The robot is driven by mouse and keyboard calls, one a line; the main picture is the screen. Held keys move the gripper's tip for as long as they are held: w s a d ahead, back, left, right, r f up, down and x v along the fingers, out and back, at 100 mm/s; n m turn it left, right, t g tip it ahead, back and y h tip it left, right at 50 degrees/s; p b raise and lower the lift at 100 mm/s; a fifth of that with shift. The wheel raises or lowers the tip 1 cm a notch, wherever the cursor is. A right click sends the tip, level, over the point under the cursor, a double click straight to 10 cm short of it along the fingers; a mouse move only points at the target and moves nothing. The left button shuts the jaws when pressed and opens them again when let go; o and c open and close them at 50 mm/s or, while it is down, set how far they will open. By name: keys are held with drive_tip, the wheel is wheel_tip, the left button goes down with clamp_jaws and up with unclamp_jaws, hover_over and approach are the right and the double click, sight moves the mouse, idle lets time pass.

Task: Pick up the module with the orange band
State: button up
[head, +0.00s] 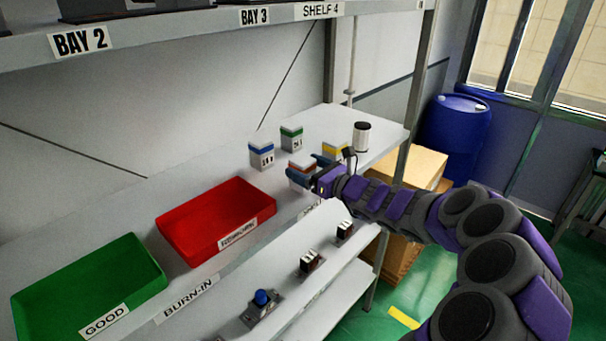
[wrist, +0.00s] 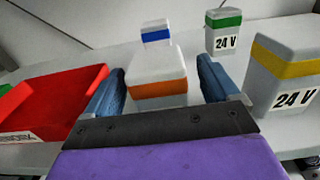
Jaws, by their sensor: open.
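The module with the orange band (wrist: 158,88) is a white block on the shelf, between the two blue fingers of my gripper (wrist: 160,92) in the wrist view. My gripper is open, with a finger on each side of the module; a small gap seems to show on the right, and contact on the left is unclear. In the head view my gripper (head: 306,180) is at the orange-banded module (head: 301,168), which it partly covers. The module's lower part is hidden behind the gripper body in the wrist view.
Near it stand modules with a blue band (head: 261,155), a green band (head: 291,138) and a yellow band (head: 335,151), the last close on the right. A red tray (head: 215,218) and a green tray (head: 90,285) lie to the left.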

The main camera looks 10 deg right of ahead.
drive_tip(key=x, duration=0.2)
drive_tip(key=shift+w+a+f, duration=0.15)
drive_tip(key=shift+w+f, duration=0.05)
drive_tip(key=shift+w, duration=0.15)
drive_tip(key=shift+w+a, duration=0.25)
drive_tip(key=shift+a, duration=0.1)
drive_tip(key=c, duration=1.2)
